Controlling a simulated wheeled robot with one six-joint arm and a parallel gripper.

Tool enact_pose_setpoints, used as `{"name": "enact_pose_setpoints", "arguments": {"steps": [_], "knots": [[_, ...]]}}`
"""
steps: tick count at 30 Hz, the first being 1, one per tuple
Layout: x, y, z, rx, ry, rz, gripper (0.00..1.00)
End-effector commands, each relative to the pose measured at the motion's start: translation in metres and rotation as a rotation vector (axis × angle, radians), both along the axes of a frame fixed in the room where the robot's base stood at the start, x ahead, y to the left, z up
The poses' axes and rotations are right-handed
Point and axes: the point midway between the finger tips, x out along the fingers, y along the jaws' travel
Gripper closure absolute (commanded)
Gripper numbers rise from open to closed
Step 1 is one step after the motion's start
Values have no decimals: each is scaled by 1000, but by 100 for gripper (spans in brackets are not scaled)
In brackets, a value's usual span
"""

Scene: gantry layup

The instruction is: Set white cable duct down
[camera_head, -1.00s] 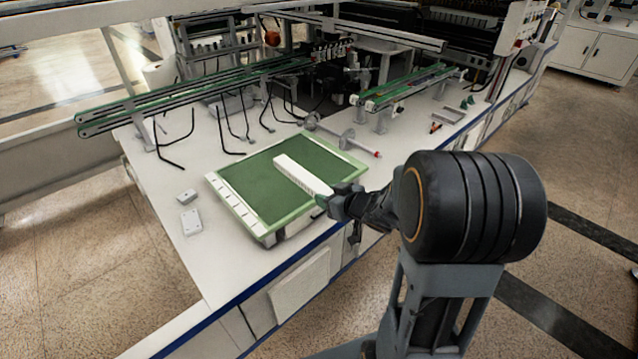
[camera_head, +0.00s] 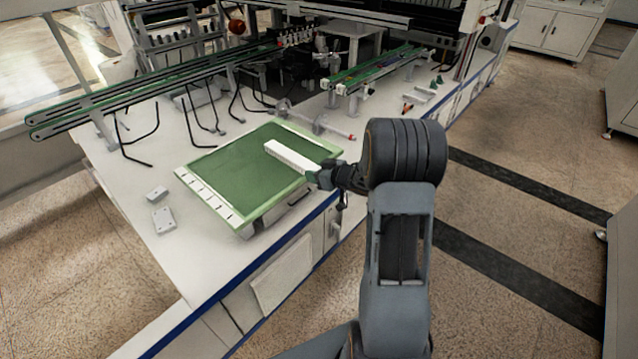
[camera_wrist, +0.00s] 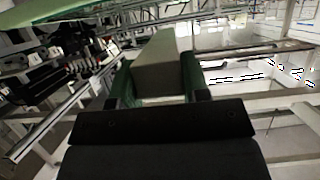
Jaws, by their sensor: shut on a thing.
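The white cable duct (camera_head: 291,157) is a long pale bar that shows over the right part of a green-topped tray (camera_head: 207,198) in the head view. My gripper (camera_head: 318,174) is shut on its near right end. In the wrist view, the duct (camera_wrist: 158,62) runs away from between the two green-padded fingers of my gripper (camera_wrist: 158,82). I cannot tell whether the duct touches the green surface or hangs above it. The gripper's fingers are small and partly dark in the head view.
The tray lies on a white bench (camera_head: 125,190). Two small grey-white blocks (camera_head: 163,220) lie left of it. A metal rod with discs (camera_head: 315,124) lies behind it. Green rails (camera_head: 150,92) and black bent wires stand further back. Bare bench lies to the left front.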

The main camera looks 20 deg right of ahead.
Motion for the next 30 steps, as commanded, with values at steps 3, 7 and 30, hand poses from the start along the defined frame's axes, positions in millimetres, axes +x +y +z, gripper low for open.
{"name": "enact_pose_setpoints", "arguments": {"steps": [3, 7, 30], "knots": [[7, -6, -13, 0, 0, 0, 83], [11, -9, -17, -1, 0, 0, 83], [18, -15, -55, 0, -1, -1, 83]]}}
